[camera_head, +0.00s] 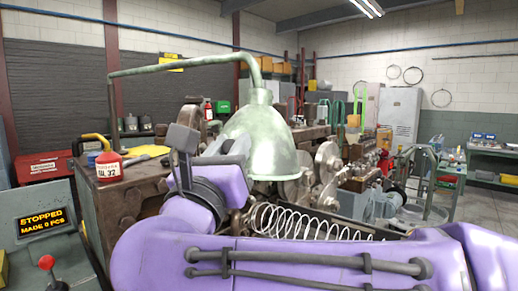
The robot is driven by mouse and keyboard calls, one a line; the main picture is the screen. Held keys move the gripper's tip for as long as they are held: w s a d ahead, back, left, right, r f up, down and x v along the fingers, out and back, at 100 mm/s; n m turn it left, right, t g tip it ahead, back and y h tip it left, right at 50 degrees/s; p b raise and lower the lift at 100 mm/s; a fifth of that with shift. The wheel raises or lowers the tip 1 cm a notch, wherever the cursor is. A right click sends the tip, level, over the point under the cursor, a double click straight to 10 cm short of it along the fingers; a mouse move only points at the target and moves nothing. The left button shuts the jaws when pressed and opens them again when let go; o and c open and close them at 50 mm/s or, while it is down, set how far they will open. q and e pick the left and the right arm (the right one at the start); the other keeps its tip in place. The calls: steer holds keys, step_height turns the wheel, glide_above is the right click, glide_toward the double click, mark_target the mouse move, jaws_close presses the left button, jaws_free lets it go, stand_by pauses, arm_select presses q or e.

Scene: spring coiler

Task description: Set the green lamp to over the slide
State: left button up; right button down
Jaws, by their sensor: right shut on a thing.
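The green lamp (268,142) is a pale green bell shade on a long bent pipe (165,67) that rises from the left side of the machine. The shade hangs over the middle of the machine, with its open rim facing down. My right gripper (222,150) is at the left side of the shade, shut on it; the exact contact is partly hidden by the gripper itself. My purple right arm crosses the lower picture and hides much of the machine's front. I cannot clearly tell which part is the slide. My left gripper is not in view.
A coiled spring (305,223) lies behind my arm, right of the wrist. A red and white can (109,166) stands on the machine's left top. A panel (45,223) reads "STOPPED, MADE 0 PCS", with a red-knobbed lever (47,263) below. Metal wheels (328,165) stand right of the lamp.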

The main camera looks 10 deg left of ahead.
steer(key=shift+w+d, duration=0.1)
steer(key=shift+d, duration=0.05)
steer(key=c, duration=0.9)
jaws_free()
steer(key=shift+s+f, duration=0.25)
steer(key=shift+s, duration=0.05)
steer(key=b+v, duration=0.4)
steer(key=v, duration=0.5)
steer(key=shift+s+b, duration=0.35)
steer(key=shift+s, duration=0.05)
